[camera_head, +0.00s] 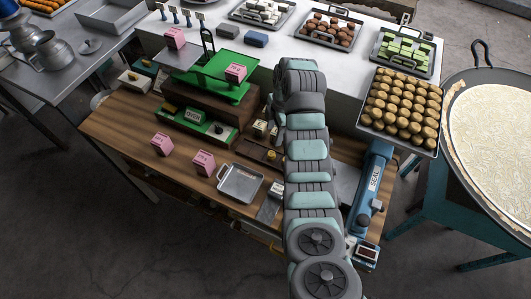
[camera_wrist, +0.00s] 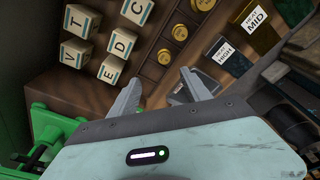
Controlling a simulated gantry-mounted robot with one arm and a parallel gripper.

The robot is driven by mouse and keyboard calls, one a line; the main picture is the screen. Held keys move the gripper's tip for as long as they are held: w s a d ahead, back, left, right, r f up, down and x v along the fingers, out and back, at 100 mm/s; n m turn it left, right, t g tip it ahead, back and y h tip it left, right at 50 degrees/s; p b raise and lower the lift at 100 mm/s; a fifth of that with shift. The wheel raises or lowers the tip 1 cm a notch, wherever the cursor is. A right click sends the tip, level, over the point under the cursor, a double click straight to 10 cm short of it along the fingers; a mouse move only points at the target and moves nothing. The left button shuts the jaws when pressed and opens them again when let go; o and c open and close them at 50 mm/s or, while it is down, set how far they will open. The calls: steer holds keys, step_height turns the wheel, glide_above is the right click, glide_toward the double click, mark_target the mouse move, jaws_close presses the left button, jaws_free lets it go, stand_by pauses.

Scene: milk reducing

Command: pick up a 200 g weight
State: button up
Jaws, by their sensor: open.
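In the wrist view, several round gold weights lie in a row in a brown wooden holder (camera_wrist: 150,70): a far one (camera_wrist: 203,4), a middle one (camera_wrist: 180,32) and a near one (camera_wrist: 165,57). Their markings are too small to read, so I cannot tell which is 200 g. My gripper (camera_wrist: 158,84) is open, its fingers spread, with the near weight just beyond the gap and nothing held. A small grey piece shows by the right finger. In the head view, the brown holder (camera_head: 250,151) lies left of my arm; my gripper is hidden there.
Lettered cubes (camera_wrist: 110,70) stand left of the holder. A dark "HIGH" box (camera_wrist: 228,55) and a gold "MID" box (camera_wrist: 257,22) stand right. A green balance scale (camera_head: 228,88), pink boxes (camera_head: 162,143) and a metal tray (camera_head: 240,184) share the wooden table (camera_head: 122,125).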

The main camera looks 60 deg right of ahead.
glide_above(271, 153)
steer(key=f, duration=0.5)
steer(key=shift+s+d, duration=0.25)
steer(key=shift+d, duration=0.05)
steer(key=shift+w+a+f+p, duration=0.1)
steer(key=shift+f+p, duration=0.5)
steer(key=shift+f, duration=0.85)
steer(key=shift+a+f+p, duration=0.1)
steer(key=shift+f+p, duration=0.5)
steer(key=shift+f, duration=0.8)
steer(key=shift+c, duration=0.3)
jaws_close()
